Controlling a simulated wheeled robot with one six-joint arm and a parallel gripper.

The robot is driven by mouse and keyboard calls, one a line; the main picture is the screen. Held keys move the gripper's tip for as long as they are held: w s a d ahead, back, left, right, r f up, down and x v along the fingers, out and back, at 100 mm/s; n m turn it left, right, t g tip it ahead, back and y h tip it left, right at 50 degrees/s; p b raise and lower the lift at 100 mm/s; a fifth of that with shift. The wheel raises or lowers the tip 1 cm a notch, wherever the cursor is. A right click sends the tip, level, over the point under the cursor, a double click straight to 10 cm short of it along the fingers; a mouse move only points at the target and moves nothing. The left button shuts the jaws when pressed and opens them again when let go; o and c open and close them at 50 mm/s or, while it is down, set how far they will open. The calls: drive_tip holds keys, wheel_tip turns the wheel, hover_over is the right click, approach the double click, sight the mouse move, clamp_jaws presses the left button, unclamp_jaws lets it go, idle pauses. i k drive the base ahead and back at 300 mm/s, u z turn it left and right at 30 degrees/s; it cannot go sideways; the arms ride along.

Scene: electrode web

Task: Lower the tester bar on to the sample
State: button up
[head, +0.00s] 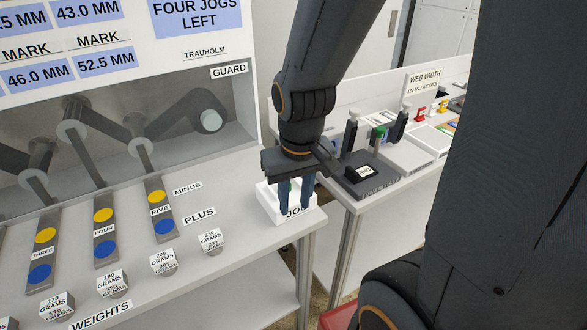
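My gripper (295,200) points down over the white box labelled JOG (274,207), at the right end of the near bench. Its two fingers are apart. A dark-based device (352,184) with a small white label stands on the bench to the right, apart from my gripper. It has dark and pale upright parts and a small green piece (381,131). It may be the tester, but I cannot make out its bar or a sample for certain. My arm hides part of that area.
The near panel has yellow and blue buttons (165,227) and a row of weights (212,241). A machine with rollers (211,120) stands behind at left. A far bench carries a white tray (432,139) and small red and yellow items. A gap separates the two benches.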

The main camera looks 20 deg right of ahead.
sight(351, 127)
drive_tip(key=z, duration=1.25)
drive_tip(key=k, duration=0.7)
drive_tip(key=u, duration=0.3)
drive_tip(key=i, duration=0.4)
